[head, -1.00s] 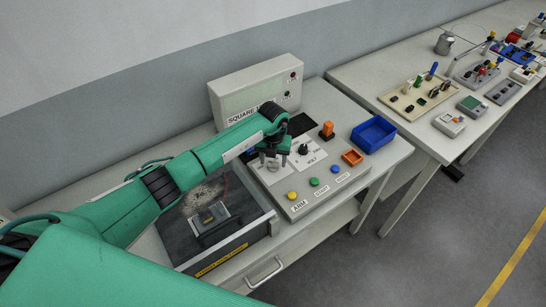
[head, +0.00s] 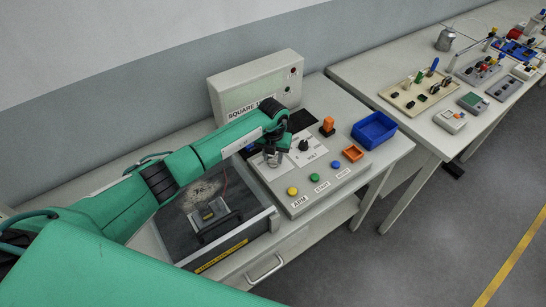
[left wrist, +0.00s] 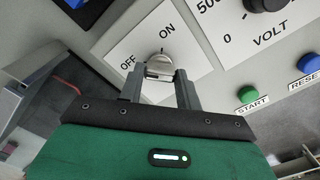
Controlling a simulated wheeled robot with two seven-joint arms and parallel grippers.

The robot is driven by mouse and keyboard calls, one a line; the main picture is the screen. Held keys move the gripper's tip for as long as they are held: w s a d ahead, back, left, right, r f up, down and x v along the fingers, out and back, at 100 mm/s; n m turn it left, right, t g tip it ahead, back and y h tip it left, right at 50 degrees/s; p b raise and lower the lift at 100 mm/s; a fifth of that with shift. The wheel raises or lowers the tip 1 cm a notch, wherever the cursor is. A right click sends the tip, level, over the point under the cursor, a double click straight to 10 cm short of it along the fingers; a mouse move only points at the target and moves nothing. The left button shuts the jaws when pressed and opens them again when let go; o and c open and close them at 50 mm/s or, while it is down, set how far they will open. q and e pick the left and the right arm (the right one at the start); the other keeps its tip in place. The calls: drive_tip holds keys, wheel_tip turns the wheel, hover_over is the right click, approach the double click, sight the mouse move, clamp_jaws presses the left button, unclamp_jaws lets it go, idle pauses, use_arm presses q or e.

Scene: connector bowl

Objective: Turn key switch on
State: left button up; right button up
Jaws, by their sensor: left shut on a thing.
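The silver key switch (left wrist: 159,61) sits on a white plate (left wrist: 190,45) marked OFF and ON in the left wrist view. My left gripper (left wrist: 158,73) is shut on its key, with one dark finger on each side. The exact angle of the key is hard to tell between the fingers. In the head view my left gripper (head: 272,158) points down at the sloped control panel (head: 300,205) and hides most of the switch. My right gripper is not in view.
A black VOLT knob (head: 304,145) is right of the switch. Yellow (head: 292,191), green (head: 314,177) and blue (head: 338,169) buttons line the panel's front. A blue bin (head: 374,130) stands to the right. A dark box with a handle (head: 215,225) is to the left.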

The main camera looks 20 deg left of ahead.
use_arm(q)
drive_tip(key=m+b, duration=0.4)
drive_tip(key=b, duration=0.1)
drive_tip(key=m+b, duration=0.4)
drive_tip(key=b, duration=0.2)
drive_tip(key=m+b, duration=0.5)
drive_tip(key=shift+f, duration=0.25)
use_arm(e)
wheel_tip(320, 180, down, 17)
use_arm(q)
drive_tip(key=m+b, duration=0.2)
drive_tip(key=shift+r+b, duration=0.1)
drive_tip(key=shift+b, duration=0.2)
drive_tip(key=shift+r+m+b, duration=0.1)
drive_tip(key=shift+m+b, duration=0.7)
drive_tip(key=shift+m, duration=0.2)
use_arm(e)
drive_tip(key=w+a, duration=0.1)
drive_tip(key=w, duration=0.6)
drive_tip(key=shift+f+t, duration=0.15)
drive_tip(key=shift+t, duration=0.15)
use_arm(q)
drive_tip(key=shift+r, duration=0.1)
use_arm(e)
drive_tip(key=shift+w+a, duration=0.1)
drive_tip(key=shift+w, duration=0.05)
use_arm(q)
drive_tip(key=o, duration=1)
